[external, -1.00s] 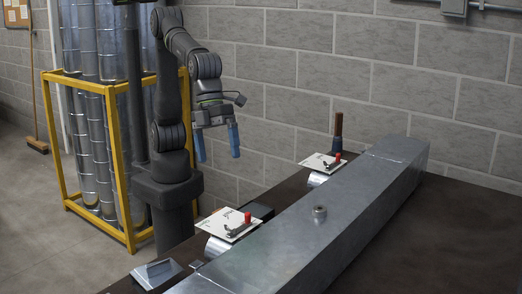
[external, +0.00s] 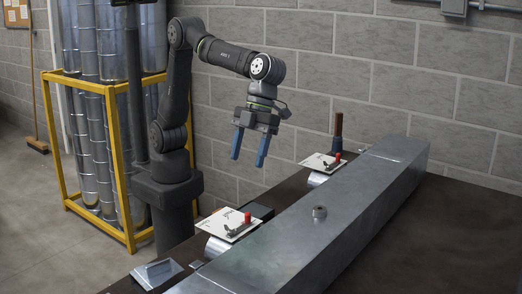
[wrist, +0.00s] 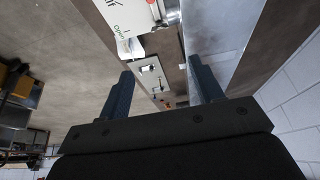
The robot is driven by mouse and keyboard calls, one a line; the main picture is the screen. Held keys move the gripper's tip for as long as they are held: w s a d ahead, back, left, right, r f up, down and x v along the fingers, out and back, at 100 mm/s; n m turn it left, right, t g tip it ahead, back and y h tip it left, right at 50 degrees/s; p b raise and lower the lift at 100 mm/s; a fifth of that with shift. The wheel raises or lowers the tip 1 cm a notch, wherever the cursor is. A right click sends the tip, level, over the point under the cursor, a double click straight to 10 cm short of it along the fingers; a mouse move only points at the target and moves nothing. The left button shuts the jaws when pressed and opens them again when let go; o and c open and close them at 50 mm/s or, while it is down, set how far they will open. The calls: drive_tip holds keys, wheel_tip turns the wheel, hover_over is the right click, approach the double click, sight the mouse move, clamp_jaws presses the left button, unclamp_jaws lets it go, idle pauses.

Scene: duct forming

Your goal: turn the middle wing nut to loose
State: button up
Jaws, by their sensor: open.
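Two white plates, a near one (external: 217,221) and a far one (external: 313,160), stand along the left side of a long metal duct (external: 290,240). Each carries a red-tipped handle, one near (external: 248,217) and one far (external: 338,156), with small metal parts beside it. The wing nuts are too small to make out for certain. My gripper (external: 248,161) is open and empty, fingers pointing down, in the air above and left of the far plate. In the wrist view, a white plate (wrist: 112,12) lettered "Open" shows at the top, beyond my open fingers (wrist: 161,70).
A brown-handled tool (external: 338,130) stands upright behind the far plate. A metal piece with a raised handle (external: 156,272) lies at the front left. The dark table is clear right of the duct.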

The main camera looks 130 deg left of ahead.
sight(230, 230)
drive_tip(key=x, duration=1.7)
drive_tip(key=shift+d, duration=0.1)
drive_tip(key=c, duration=1)
